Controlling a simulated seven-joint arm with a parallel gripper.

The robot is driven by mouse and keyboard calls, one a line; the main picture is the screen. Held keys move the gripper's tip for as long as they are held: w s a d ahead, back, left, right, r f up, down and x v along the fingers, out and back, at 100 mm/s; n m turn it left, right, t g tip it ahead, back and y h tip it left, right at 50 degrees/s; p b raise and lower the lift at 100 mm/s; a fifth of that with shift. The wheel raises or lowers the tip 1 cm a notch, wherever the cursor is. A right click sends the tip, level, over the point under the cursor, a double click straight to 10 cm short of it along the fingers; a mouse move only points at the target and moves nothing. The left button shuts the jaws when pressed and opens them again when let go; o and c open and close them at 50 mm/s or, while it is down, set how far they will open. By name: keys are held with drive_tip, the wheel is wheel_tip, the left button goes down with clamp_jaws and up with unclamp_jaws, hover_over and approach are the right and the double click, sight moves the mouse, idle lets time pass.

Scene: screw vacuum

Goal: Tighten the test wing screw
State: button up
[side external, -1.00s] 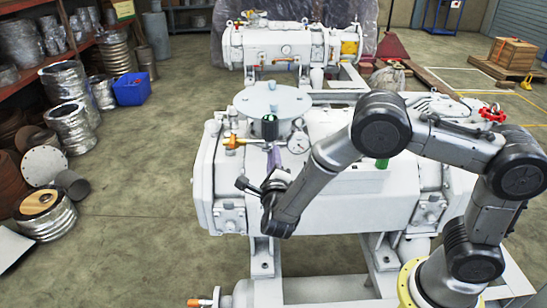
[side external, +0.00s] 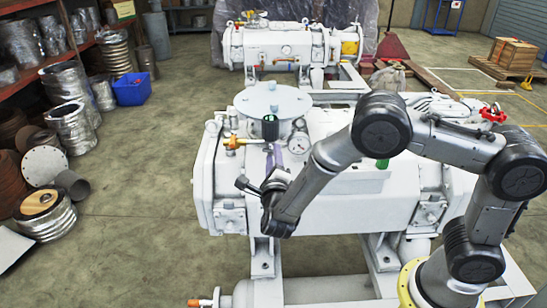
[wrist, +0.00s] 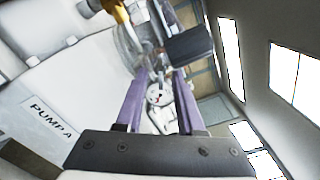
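A dark block (wrist: 189,43) is near the fingertips in the wrist view. Open floor lies left of the pump.

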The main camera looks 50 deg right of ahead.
drive_tip(key=v, duration=1.4)
drive_tip(key=shift+o, duration=0.3)
